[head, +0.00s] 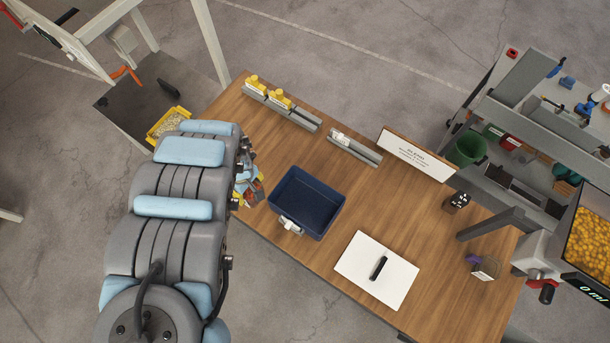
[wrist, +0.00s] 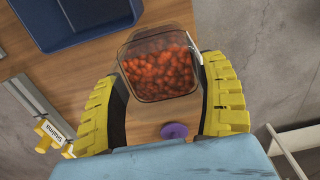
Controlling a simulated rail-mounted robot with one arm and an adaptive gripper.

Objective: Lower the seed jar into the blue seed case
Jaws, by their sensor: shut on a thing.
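The seed jar (wrist: 160,68) is a clear, squarish jar full of orange-red seeds. It sits between the yellow ribbed fingers of my gripper (wrist: 165,82), which are shut on it. The blue seed case (head: 322,182) is an open, empty-looking dark blue tray on the wooden table, with a white piece on its front side. In the wrist view, a corner of the case (wrist: 75,36) shows at the top left, apart from the jar. In the head view, my arm mostly hides the gripper (head: 248,186), left of the case; the jar's height above the table is unclear.
The wooden table (head: 400,222) holds grey racks with yellow-topped items (head: 268,92), a white sign (head: 417,155), a white board with a black object (head: 362,262), and a small jar (head: 485,268). A yellow bin (head: 168,121) is left. A purple disc (wrist: 174,130) shows below the jar.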

